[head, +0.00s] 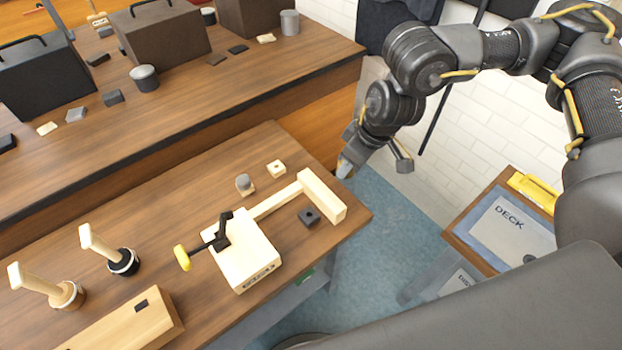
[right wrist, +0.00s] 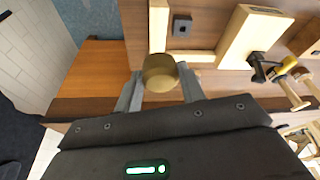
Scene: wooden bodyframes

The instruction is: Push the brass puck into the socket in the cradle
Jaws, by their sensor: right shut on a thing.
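My right gripper (head: 347,163) hangs in the air just past the far right edge of the wooden bench. In the right wrist view its two grey fingers are shut on the brass puck (right wrist: 160,72). I cannot tell for sure which piece is the cradle. My left gripper is not in view.
A pale clamp block (head: 246,262) with a black, yellow-tipped lever joins the frame. A small pale block (head: 276,168) and a grey-topped peg (head: 245,184) stand near it. Two wooden-handled tools stand at left. A DECK box (head: 507,231) is at right.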

